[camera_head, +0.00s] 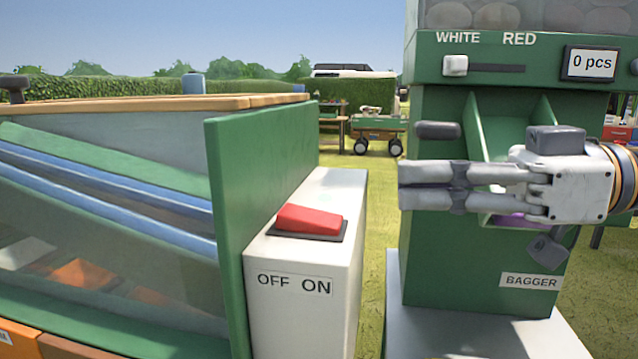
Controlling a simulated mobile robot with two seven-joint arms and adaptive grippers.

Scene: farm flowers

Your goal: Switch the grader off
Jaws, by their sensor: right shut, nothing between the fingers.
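The grader (262,150) fills the left side, a green frame with sloping blue rails inside. A white switch box (302,320) stands at its right end with a red rocker switch (308,219) on top, set in a dark frame. Its front label reads OFF on the left and ON on the right. The rocker is tilted, its left part looking higher than its right. My right gripper (402,186) comes in from the right, shut and empty, fingers pointing left. It is above and to the right of the switch, apart from it. My left gripper is not in view.
A green bagger (430,270) stands behind my right gripper, with a WHITE/RED slider (456,66) and a display (590,63) reading 0 pcs. A grassy gap separates it from the switch box. A wagon (377,128) stands far back.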

